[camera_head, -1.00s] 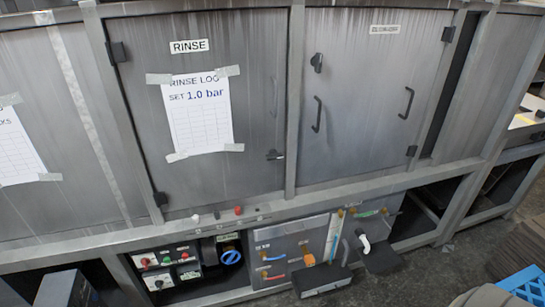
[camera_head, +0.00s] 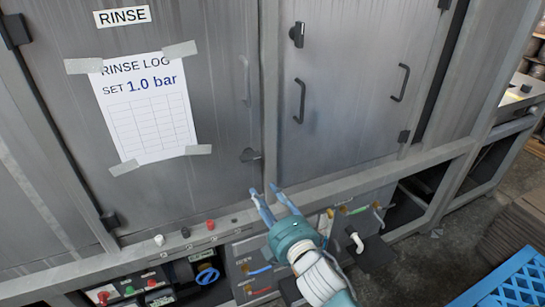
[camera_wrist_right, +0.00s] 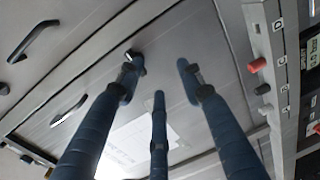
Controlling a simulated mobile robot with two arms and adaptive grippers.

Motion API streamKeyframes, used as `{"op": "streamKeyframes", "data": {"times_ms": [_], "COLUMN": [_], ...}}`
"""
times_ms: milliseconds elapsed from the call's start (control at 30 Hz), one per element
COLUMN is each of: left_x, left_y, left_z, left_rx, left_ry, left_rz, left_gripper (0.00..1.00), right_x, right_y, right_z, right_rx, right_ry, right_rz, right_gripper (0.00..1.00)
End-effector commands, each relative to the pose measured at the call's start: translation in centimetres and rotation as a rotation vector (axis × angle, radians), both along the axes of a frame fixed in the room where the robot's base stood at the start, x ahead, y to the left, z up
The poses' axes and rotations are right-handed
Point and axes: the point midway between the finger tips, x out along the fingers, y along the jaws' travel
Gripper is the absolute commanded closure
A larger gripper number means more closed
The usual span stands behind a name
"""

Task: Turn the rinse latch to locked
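The rinse latch (camera_head: 250,155) is a small dark piece at the lower right edge of the grey rinse door (camera_head: 215,110). In the head view its lever lies roughly level. My right gripper (camera_head: 265,189) is open and empty, just below and slightly right of the latch, with its fingers pointing up toward it. In the right wrist view the spread blue fingers of my right gripper (camera_wrist_right: 158,78) face the door. The latch (camera_wrist_right: 134,56) shows there by the left fingertip, partly hidden; I cannot tell whether they touch. My left gripper is not in view.
Buttons, including a red one (camera_head: 210,225), line the ledge below the door. A blue knob (camera_head: 207,275) and valve panels sit lower. The right door has a black handle (camera_head: 300,101) and an upper latch (camera_head: 297,34). A blue crate (camera_head: 510,285) lies at lower right.

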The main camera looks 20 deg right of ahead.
Motion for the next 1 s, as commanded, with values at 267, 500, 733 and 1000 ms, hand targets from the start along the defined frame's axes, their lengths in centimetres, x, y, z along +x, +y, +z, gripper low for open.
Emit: {"op": "streamKeyframes", "data": {"times_ms": [267, 500, 733, 1000], "left_x": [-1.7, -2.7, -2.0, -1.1], "left_y": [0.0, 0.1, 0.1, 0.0], "left_z": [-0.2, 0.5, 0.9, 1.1], "left_rx": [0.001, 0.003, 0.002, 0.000], "left_ry": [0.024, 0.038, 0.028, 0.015], "left_rz": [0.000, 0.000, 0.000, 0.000], "left_gripper": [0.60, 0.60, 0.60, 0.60], "right_x": [0.7, 5.1, 8.8, 10.3], "right_y": [0.2, 0.4, 0.5, 0.6], "right_z": [4.7, 4.7, 4.5, 4.4], "right_rx": [-0.067, -0.063, -0.062, -0.062], "right_ry": [-0.088, -0.086, -0.084, -0.084], "right_rz": [0.003, 0.003, 0.004, 0.005], "right_gripper": [0.62, 0.62, 0.62, 0.62]}}
